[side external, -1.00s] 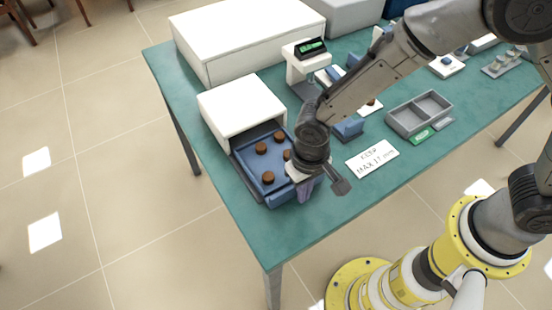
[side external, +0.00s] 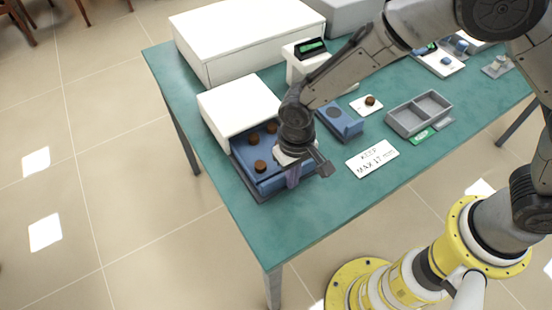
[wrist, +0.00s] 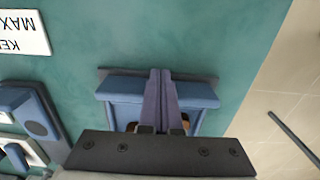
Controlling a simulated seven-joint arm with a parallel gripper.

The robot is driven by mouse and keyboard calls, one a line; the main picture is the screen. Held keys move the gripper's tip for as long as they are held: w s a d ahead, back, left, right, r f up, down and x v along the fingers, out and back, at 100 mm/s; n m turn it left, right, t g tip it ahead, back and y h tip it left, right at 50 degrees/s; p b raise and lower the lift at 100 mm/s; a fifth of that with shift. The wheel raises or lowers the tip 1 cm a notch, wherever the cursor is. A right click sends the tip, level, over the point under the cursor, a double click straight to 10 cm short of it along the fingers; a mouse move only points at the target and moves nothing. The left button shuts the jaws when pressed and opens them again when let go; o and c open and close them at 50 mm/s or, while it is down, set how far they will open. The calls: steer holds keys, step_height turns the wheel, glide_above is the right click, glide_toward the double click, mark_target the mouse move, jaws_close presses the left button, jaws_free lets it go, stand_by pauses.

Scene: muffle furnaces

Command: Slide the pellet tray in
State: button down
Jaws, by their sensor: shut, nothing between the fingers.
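The blue pellet tray (side external: 268,180) juts partly out of the front of the white furnace box (side external: 238,108). Several brown pellets (side external: 260,166) sit on it. My gripper (side external: 292,178) is shut and empty, pointing down at the tray's outer end. In the wrist view the closed purple fingers (wrist: 164,98) overlap the middle of the tray's front wall (wrist: 124,89); I cannot tell whether they touch it. My wrist hides part of the tray's right side in the side view.
A blue block with a round recess (side external: 340,122) and a small white plate with a brown pellet (side external: 368,104) stand behind my gripper. The teal table's front edge is close.

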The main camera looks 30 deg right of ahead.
mark_target(268, 153)
steer(key=shift+w, duration=5.55)
steer(key=shift+s, duration=0.2)
steer(key=shift+s+r, duration=0.1)
steer(key=shift+s, duration=0.15)
steer(key=shift+r, duration=3.45)
